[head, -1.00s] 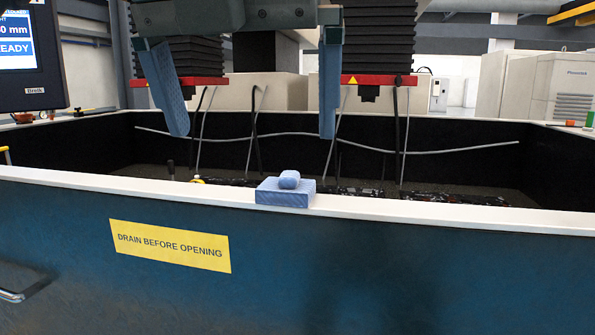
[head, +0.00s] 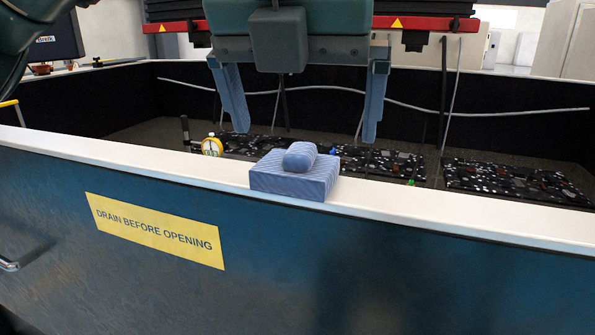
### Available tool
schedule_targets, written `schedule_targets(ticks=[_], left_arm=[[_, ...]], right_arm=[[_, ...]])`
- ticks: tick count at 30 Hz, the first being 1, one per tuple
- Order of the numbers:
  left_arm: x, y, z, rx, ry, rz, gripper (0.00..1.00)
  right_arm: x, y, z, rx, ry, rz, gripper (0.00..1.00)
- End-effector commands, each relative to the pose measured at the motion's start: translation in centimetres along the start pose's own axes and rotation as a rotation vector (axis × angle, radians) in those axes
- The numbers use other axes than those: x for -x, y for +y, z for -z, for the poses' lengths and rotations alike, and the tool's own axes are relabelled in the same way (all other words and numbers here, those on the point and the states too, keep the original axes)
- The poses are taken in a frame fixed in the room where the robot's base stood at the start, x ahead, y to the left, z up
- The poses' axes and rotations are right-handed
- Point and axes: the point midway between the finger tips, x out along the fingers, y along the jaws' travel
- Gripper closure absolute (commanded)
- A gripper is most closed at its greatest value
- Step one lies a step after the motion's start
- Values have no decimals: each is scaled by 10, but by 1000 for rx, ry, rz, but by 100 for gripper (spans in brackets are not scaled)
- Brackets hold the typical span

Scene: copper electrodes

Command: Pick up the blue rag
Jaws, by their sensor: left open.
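The blue rag (head: 293,182) is a folded, striped pad with a rounded roll on top. It rests on the white rim (head: 420,207) of the tank, near the middle of the head view. My left gripper (head: 304,122) is above the rag and appears a little beyond it. Its two blue fingers are spread wide, one on each side of the rag in the picture, with nothing between them. The fingers do not touch the rag. My right gripper is not in the view.
The tank's front wall carries a yellow sign (head: 156,230). Red bars (head: 425,23) hang behind the gripper. The rim on both sides of the rag is clear.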

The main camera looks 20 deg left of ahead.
Motion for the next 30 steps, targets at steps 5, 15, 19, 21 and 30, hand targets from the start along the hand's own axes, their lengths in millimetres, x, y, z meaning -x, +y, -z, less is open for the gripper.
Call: schedule_targets(ticks=[5,15,19,21,30], left_arm=[[-10,2,-1,0,0,0,0],[-55,7,-4,1,1,1,0],[-54,6,-5,1,0,1,0],[-54,6,-5,1,0,1,0],[-54,6,-5,1,0,1,24]], right_arm=[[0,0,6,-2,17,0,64],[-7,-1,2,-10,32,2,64],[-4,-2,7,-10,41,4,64],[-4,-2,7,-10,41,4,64],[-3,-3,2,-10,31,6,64]])
